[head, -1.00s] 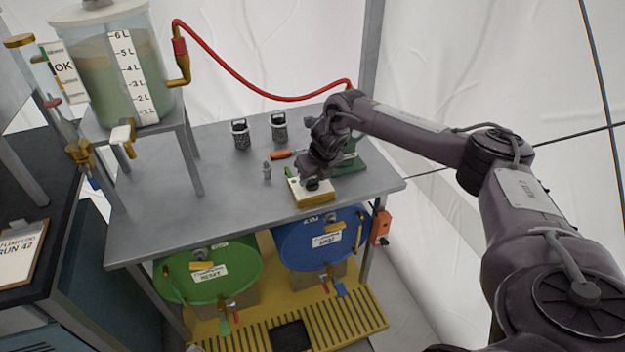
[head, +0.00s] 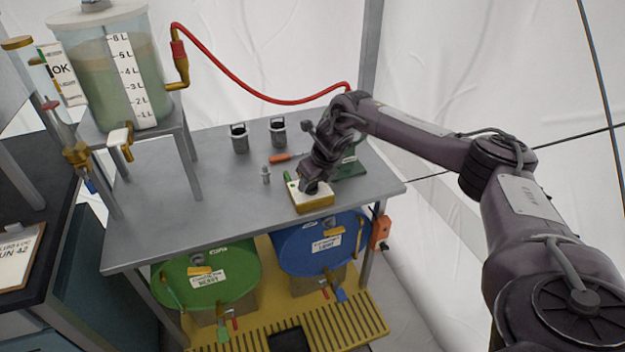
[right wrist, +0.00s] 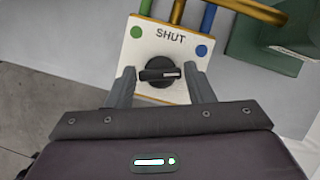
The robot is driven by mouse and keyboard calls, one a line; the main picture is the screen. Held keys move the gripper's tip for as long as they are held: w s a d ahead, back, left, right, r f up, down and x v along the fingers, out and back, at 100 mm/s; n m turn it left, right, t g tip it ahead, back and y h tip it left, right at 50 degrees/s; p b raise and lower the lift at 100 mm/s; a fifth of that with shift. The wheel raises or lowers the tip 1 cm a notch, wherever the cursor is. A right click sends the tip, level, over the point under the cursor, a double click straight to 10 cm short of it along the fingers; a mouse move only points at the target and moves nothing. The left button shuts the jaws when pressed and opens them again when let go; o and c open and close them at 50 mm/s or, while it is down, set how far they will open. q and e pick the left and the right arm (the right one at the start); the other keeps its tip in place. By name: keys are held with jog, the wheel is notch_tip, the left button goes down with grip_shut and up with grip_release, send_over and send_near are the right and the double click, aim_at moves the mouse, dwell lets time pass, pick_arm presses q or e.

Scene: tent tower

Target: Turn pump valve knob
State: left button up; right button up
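The pump valve box (head: 313,208) is a small white-topped box with yellow sides near the front right of the grey table. In the right wrist view its white panel (right wrist: 143,45) reads SHUT at the top, with a green dot on the left and a blue dot on the right. The black knob (right wrist: 157,75) sits at its middle, its bar lying level and its white mark toward the right. My right gripper (right wrist: 162,84) is open, one finger on each side of the knob, with gaps showing. In the head view my right gripper (head: 312,188) hides the knob. My left gripper is not in view.
A green pump base (head: 350,167) stands just behind the box. A red hose (head: 255,92) runs there from the tank (head: 95,75). Two grey canisters (head: 239,139), an orange-handled tool (head: 281,157) and a small grey fitting (head: 266,174) stand nearby. Green (head: 210,265) and blue (head: 300,262) drums are below.

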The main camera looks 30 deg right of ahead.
jog(key=shift+o, duration=1.4)
jog(key=shift+r, duration=0.1)
jog(key=v, duration=0.7)
jog(key=shift+s+r, duration=0.2)
jog(key=shift+r, duration=0.05)
